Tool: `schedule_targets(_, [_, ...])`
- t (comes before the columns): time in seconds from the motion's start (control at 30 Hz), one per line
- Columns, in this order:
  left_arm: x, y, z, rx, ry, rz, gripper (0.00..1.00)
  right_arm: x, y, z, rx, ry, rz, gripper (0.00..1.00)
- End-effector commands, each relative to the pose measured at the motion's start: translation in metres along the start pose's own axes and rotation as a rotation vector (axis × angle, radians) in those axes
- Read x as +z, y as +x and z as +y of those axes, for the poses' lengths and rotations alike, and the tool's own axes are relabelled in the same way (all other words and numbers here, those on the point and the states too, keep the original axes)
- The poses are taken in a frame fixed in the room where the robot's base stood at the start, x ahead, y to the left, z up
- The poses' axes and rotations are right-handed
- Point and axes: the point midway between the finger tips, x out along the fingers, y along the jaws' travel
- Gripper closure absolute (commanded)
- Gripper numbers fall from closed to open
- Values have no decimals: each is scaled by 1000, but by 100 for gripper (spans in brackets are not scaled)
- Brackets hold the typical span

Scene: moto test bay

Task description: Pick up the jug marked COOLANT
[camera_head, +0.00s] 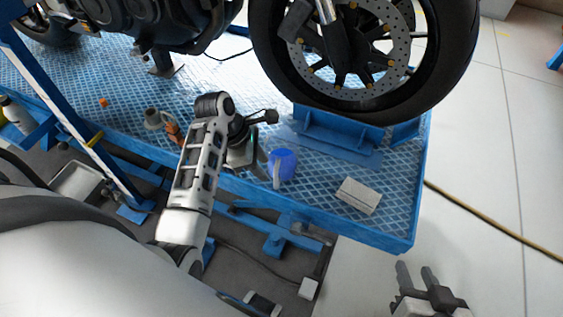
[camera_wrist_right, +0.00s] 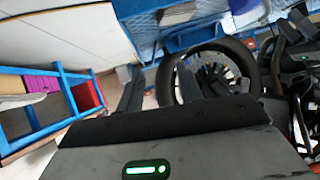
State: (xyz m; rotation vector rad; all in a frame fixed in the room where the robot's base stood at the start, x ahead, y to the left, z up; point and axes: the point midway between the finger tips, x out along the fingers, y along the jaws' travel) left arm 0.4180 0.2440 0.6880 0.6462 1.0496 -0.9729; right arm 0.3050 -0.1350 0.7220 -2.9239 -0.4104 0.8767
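A blue jug (camera_head: 285,160) stands on the blue ribbed platform (camera_head: 310,206), below the motorcycle's front wheel. No marking on it is legible at this size. My left gripper (camera_head: 268,168) is at the jug's left side, with a grey finger-like part close to it. A pale upright part overlaps the jug's front; I cannot tell whether it is a finger or the handle. Whether the left gripper is open is unclear. My right gripper (camera_head: 417,275) is open and empty, off the platform at lower right. Its two spread fingers also show in the right wrist view (camera_wrist_right: 160,92).
A motorcycle wheel (camera_head: 437,88) stands in a blue chock (camera_head: 335,130) behind the jug. A pale grey box (camera_head: 357,195) lies right of the jug. A hose (camera_head: 480,228) crosses the open floor at right.

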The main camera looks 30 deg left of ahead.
Motion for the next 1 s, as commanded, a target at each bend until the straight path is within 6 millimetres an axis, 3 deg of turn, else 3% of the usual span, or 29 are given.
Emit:
schedule_targets(0.1, [-1,23,0,-2,0,0,63,4,4,0,-5,9,3,64])
schedule_targets(0.37, [-1,41,1,1,2,1,63,3,2,-1,-8,17,15,64])
schedule_targets(0.63, [-5,80,5,-1,2,2,63,14,6,0,-6,13,16,64])
schedule_targets(0.97, [-4,86,5,2,2,2,63,8,5,0,-7,9,30,64])
schedule_targets(1.0, [-4,86,5,2,2,2,71,8,5,0,-7,9,30,64])
